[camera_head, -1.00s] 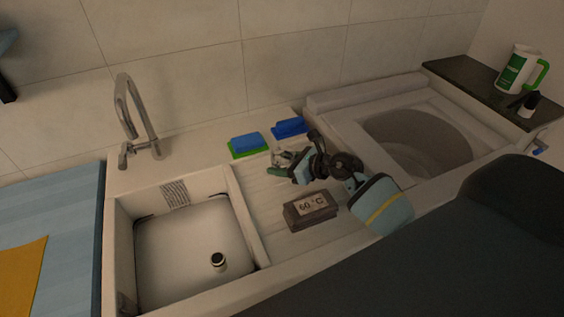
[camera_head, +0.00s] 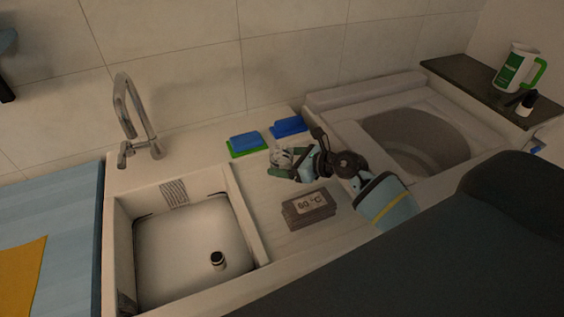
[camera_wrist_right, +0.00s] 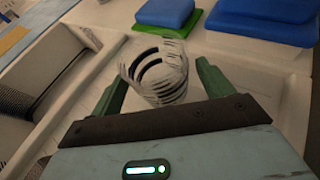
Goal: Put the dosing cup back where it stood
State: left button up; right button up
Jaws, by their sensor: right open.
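The dosing cup (camera_head: 283,157), a pale clear cup with dark rings, is on the ribbed drainboard (camera_head: 262,190) right of the sink. In the right wrist view the cup (camera_wrist_right: 158,72) is between the two green fingers of my right gripper (camera_wrist_right: 160,85). The fingers are apart, with a visible gap at the right finger. In the head view my right gripper (camera_head: 281,166) is low over the drainboard, around the cup. Whether the cup's base touches the board is hard to see. My left gripper is not in view.
A blue sponge on a green one (camera_head: 246,144) and another blue block (camera_head: 289,126) lie behind the cup. A dark 60 °C block (camera_head: 308,207) is in front. The sink (camera_head: 185,245) is left, a round-opening basin (camera_head: 415,135) right. A jug (camera_head: 514,68) stands on the dark shelf.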

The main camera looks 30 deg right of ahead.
jog(key=v, duration=0.9)
jog(key=shift+s+d, duration=0.1)
jog(key=shift+s, duration=0.1)
jog(key=shift+s+d+r, duration=0.25)
jog(key=shift+s+r, duration=0.05)
jog(key=shift+s, duration=0.15)
